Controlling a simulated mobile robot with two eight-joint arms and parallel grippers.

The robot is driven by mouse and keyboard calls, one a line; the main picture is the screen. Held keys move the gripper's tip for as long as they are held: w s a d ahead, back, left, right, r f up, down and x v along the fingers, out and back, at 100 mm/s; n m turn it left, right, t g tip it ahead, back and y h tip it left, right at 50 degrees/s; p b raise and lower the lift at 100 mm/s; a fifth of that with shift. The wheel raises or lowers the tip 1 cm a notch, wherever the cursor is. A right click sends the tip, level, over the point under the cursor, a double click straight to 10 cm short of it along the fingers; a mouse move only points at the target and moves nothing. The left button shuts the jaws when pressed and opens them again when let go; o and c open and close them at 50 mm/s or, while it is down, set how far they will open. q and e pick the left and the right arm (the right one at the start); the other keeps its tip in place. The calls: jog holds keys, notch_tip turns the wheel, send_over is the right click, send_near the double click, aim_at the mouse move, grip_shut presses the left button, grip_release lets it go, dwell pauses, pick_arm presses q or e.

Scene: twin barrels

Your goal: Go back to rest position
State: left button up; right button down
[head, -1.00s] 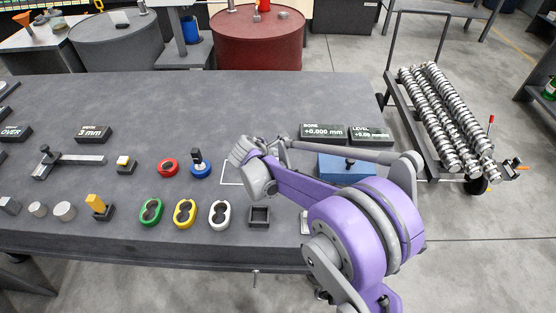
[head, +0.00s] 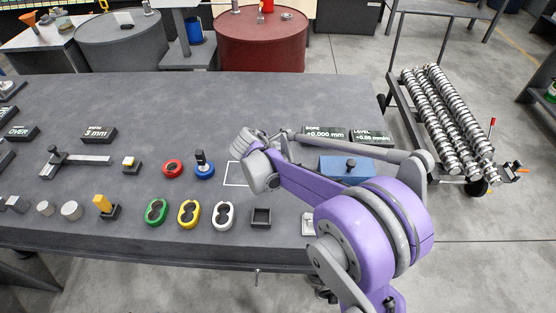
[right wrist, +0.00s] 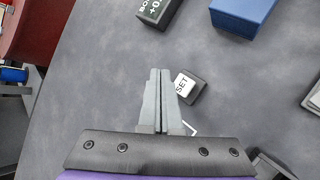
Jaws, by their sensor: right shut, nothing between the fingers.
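My right arm with its purple links reaches in from the lower right of the head view. Its gripper (head: 254,166) is over the dark grey table (head: 230,110), above a white square outline (head: 236,181) marked on the top. In the right wrist view the two grey fingers (right wrist: 158,98) are shut together with nothing between them. A small dark block with a white SET face (right wrist: 187,86) lies just right of the fingertips and appears apart from them. My left gripper is not in view.
A blue block (head: 345,166) and dark readout boxes (head: 370,138) are to the right. A cart with camshafts (head: 443,120) stands beyond the table. The table's rear middle is clear.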

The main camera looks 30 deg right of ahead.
jog(key=s+a+r+m+y+p, duration=0.1)
jog(key=s+a+m, duration=0.3)
jog(key=s, duration=0.5)
jog(key=s+a+r+m+y+p, duration=0.2)
jog(key=s+a+m+y, duration=0.2)
jog(key=s, duration=0.6)
jog(key=s+a+r+m+y+p, duration=0.1)
jog(key=s+a+m+y, duration=0.1)
jog(key=s+a+m, duration=0.4)
jog(key=s+m, duration=0.1)
jog(key=s, duration=0.2)
jog(key=shift+s+r+m+y+p, duration=0.2)
jog(key=shift+s+m+y+p, duration=0.1)
jog(key=shift+m+p, duration=0.1)
